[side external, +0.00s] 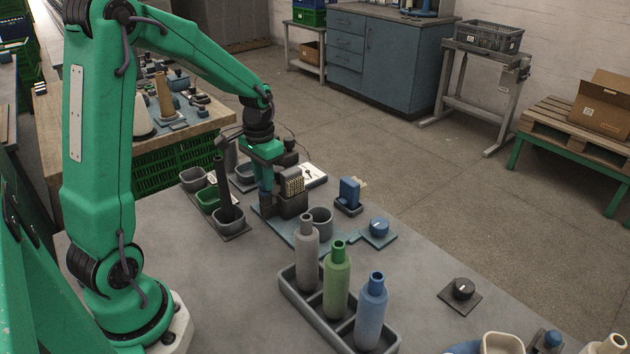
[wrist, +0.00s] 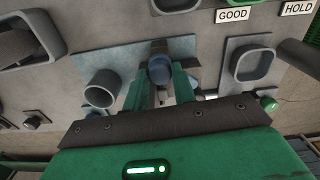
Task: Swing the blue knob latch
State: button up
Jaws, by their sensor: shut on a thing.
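The blue knob (wrist: 160,71) of the latch shows in the wrist view as a rounded blue piece between my green fingers, on a blue-grey plate. My gripper (wrist: 160,86) is shut on this knob. In the side view my gripper (side external: 267,206) points down, with its fingertips low over the blue-grey plate (side external: 293,225). The knob is hidden there behind the fingers and the dark block. A grey cup (side external: 320,221) stands on the same plate; it also shows in the wrist view (wrist: 103,88).
A dark block with brass pins (side external: 292,200) stands close beside my gripper. A grey rack (side external: 308,311) holds grey, green and blue bottles in front. Small bins (side external: 228,228) stand left of the gripper.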

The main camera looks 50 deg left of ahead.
jog(key=n, duration=0.4)
jog(key=shift+n, duration=2)
jog(key=o, duration=1)
jog(key=shift+r, duration=0.1)
jog(key=shift+r, duration=3.85)
jog(key=shift+d+r, duration=0.1)
